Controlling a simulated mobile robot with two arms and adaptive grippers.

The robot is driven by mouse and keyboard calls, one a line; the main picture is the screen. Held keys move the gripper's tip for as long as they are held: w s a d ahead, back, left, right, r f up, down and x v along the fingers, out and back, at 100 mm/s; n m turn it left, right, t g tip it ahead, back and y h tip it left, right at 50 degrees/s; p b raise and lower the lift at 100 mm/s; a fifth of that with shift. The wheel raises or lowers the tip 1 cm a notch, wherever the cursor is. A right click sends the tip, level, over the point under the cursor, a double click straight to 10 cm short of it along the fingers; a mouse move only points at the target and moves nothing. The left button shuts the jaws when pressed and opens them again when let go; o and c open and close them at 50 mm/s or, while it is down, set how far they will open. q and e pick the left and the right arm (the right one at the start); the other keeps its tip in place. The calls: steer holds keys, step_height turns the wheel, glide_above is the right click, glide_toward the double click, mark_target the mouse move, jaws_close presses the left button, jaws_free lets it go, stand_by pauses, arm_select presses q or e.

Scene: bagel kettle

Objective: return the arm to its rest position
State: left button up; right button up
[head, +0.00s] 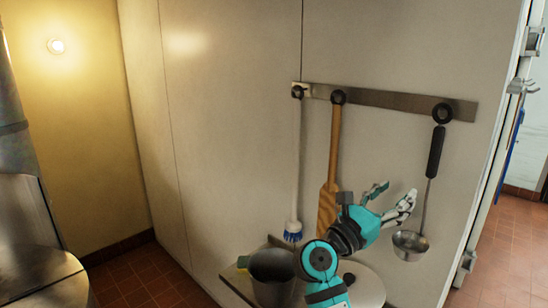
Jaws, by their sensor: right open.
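My right gripper (394,199) is raised in front of the pale wall panels, between the hanging wooden paddle (331,160) and the ladle (409,243). Its fingers are spread and I see nothing held between them. My teal and black right arm comes up from the bottom of the picture and covers part of the paddle's lower end. My left gripper is not in view.
A metal rail (390,99) holds the paddle, ladle and a blue-bristled brush (293,229). A dark pot (271,278) stands on a low surface beside my arm. Large metal equipment (35,270) is at left. Tiled floor (140,280) lies between.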

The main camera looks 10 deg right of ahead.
steer(key=s+d+f+m+g+y, duration=0.1)
steer(key=s+f+m+y, duration=0.2)
steer(key=f, duration=0.7)
steer(key=s+f+m+y, duration=0.3)
steer(key=s+f+y, duration=0.1)
steer(key=f, duration=0.5)
steer(key=s+d+f+m+g+y, duration=0.1)
steer(key=s+f+m+y, duration=0.25)
steer(key=f, duration=0.65)
steer(key=s+a+f+m+g+y, duration=0.2)
steer(key=s+a+f+m+y, duration=0.25)
steer(key=s, duration=0.55)
steer(key=s+a+f+m+g+y, duration=0.2)
steer(key=s+a+f+m+y, duration=0.3)
steer(key=s, duration=0.6)
step_height(320, 180, down, 34)
steer(key=s+a+r+m+g+b, duration=0.1)
steer(key=s+g+b, duration=0.1)
steer(key=s+b, duration=0.15)
steer(key=s+d+f+h+b, duration=0.1)
steer(key=s+d+f+b, duration=0.1)
steer(key=s+f, duration=1.3)
step_height(320, 180, down, 2)
steer(key=shift+d+f+g+b, duration=0.15)
steer(key=shift+d+g+b, duration=0.25)
steer(key=shift+b, duration=0.25)
